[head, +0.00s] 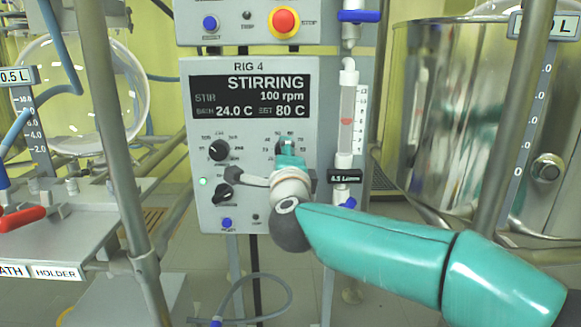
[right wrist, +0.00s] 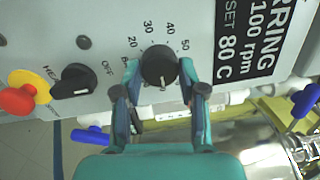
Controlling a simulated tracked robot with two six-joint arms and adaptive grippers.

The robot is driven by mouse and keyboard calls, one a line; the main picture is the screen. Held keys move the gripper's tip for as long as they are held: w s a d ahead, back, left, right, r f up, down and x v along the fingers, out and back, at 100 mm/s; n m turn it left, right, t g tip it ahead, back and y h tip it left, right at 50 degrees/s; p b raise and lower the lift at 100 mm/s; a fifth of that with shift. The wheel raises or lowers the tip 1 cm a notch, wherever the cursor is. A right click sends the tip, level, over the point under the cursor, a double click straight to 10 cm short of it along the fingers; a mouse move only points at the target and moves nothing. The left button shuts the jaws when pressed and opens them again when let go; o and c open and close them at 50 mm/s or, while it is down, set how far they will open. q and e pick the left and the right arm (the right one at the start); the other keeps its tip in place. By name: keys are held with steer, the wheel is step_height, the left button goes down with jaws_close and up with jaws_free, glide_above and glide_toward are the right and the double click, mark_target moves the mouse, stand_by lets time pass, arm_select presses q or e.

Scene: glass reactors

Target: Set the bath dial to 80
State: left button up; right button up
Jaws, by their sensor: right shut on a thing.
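The black bath dial (right wrist: 157,66) is ringed by a scale; 20, 30, 40 and 50 are readable in the right wrist view. Its white mark points toward the bottom of that view, where the scale numbers are hidden by my fingers. My right gripper (right wrist: 160,72) is shut on the dial, one finger on each side. In the head view my right gripper (head: 287,146) covers most of the dial. The display (head: 251,97) on the RIG 4 panel reads STIRRING, 100 rpm, and SET 80 C, with bath at 24.0 C. My left gripper is not in view.
Two other black knobs, an upper one (head: 218,150) and a lower one (head: 222,192), sit left of the dial. A red stop button (head: 284,21) is above. A glass tube (head: 346,120) stands close at the right, and a metal vessel (head: 455,110) is farther right.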

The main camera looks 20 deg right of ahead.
steer(key=shift+d+f+m+h+b, duration=0.2)
steer(key=shift+f+m+h+b, duration=0.2)
steer(key=shift+m, duration=0.6)
steer(key=o, duration=1.2)
steer(key=shift+r, duration=0.1)
steer(key=shift+c, duration=0.2)
steer(key=shift+r, duration=0.1)
steer(key=shift+a, duration=0.1)
steer(key=v, duration=1.2)
